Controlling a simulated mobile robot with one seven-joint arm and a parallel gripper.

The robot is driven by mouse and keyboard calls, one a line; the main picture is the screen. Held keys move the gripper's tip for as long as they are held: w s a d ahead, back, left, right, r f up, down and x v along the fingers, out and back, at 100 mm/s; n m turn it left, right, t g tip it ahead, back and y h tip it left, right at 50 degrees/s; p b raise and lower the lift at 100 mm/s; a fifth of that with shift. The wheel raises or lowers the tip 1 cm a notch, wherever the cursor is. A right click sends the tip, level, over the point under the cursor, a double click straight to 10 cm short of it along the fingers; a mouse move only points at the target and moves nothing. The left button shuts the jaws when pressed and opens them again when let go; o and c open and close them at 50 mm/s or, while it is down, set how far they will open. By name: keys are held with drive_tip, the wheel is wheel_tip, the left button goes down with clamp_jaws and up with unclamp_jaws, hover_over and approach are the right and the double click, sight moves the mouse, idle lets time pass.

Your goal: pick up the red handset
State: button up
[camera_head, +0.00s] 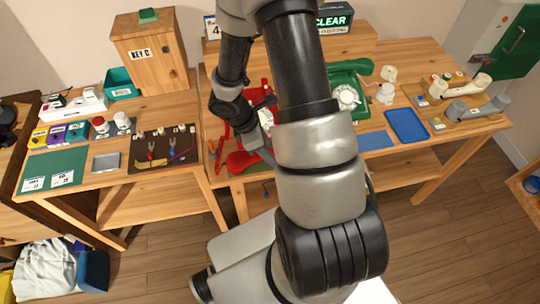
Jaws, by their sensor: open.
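The red phone (244,160) is on the middle table, left of the green phone (349,96). Its red parts show on both sides of my wrist, and much of it is hidden behind my arm. I cannot clearly tell the red handset from the phone's body here. My gripper (265,118) is low over the red phone, partly hidden by my own arm. It is open, and I cannot see whether its fingers touch the handset. The green phone has a pale round dial and a green handset on top.
Pale and grey handsets (484,107) rest at the far right. A wooden cabinet (150,55) and a dark tool board (163,150) stand on the left table.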

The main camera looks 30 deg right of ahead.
drive_tip(key=shift+d+f, duration=0.25)
drive_tip(key=shift+f, duration=0.3)
clamp_jaws()
drive_tip(key=shift+r, duration=0.15)
